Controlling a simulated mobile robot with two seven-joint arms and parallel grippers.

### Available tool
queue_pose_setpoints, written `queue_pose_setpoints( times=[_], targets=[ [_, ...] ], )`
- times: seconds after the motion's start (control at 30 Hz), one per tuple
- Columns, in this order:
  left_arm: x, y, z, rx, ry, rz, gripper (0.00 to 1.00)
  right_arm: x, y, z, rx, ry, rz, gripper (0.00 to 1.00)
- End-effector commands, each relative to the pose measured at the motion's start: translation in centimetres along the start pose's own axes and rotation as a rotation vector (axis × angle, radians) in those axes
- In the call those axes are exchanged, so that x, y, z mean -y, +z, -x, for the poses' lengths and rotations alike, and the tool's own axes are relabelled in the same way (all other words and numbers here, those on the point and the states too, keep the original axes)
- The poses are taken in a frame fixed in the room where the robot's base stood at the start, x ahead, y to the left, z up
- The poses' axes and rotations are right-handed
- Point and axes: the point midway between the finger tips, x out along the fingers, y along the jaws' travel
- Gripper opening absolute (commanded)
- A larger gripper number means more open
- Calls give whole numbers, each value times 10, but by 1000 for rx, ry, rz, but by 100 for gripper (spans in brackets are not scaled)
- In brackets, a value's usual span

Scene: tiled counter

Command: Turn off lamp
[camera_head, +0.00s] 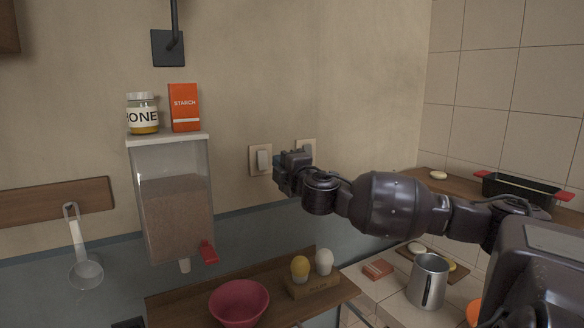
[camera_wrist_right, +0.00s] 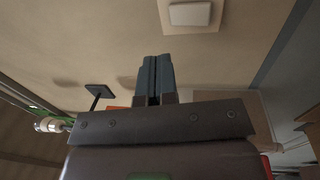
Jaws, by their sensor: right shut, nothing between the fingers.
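Two light switches are on the beige wall. The left switch (camera_head: 260,160) shows whole, and the right switch (camera_head: 306,146) is partly hidden behind my right gripper (camera_head: 279,172). That gripper is shut and empty, close to the wall beside the switches; I cannot tell whether it touches. In the right wrist view its shut fingers (camera_wrist_right: 155,78) point up the picture, with one white switch (camera_wrist_right: 190,14) at the top, apart from them. A black wall mount with a rod (camera_head: 168,47) is higher up; the lamp itself is not clearly seen. My left gripper is not in view.
A grain dispenser (camera_head: 172,200) hangs left of the switches, with a honey jar (camera_head: 143,114) and starch box (camera_head: 184,107) on top. Below are a red bowl (camera_head: 239,302), an egg holder (camera_head: 314,285) and a metal mug (camera_head: 428,281). The wall around the switches is bare.

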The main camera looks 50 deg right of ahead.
Motion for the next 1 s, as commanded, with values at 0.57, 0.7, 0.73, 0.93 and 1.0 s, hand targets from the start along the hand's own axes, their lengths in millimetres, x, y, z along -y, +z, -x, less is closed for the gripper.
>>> queue_pose_setpoints(
  times=[0.57,0.7,0.73,0.93,1.0],
  targets=[
    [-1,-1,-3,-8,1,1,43,-15,0,46,0,0,1,0],
    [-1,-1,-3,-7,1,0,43,-16,0,47,0,1,0,0],
    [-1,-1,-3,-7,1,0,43,-16,0,47,0,1,0,0],
    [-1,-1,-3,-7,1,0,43,-16,0,47,0,1,0,0],
    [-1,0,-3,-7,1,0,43,-16,0,47,0,1,0,0]
  ],
)
